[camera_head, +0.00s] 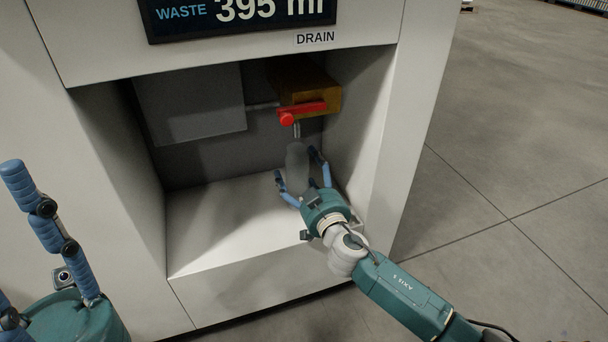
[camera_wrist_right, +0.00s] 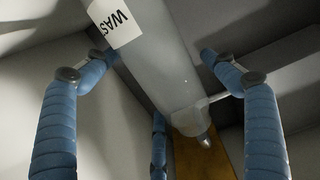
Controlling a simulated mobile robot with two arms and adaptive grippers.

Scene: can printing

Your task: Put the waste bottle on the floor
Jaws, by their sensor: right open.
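The waste bottle (camera_head: 297,158) is a grey, translucent bottle standing in the drain recess, under the valve outlet. In the right wrist view the bottle (camera_wrist_right: 152,62) shows a white label reading "WAS" and its neck near the outlet. My right gripper (camera_head: 296,165) reaches into the recess with its blue fingers open on either side of the bottle; in the wrist view the fingers (camera_wrist_right: 160,60) stand apart, with gaps to the bottle. My left gripper (camera_head: 12,235) is at the left edge, partly cut off, with fingers spread and nothing visible between them.
A red valve handle (camera_head: 303,111) on a brass-coloured block (camera_head: 318,84) sits above the bottle. A grey box (camera_head: 188,103) hangs at the recess's left. The display (camera_head: 235,12) above shows waste 395 ml. The concrete floor (camera_head: 520,165) right of the machine is clear.

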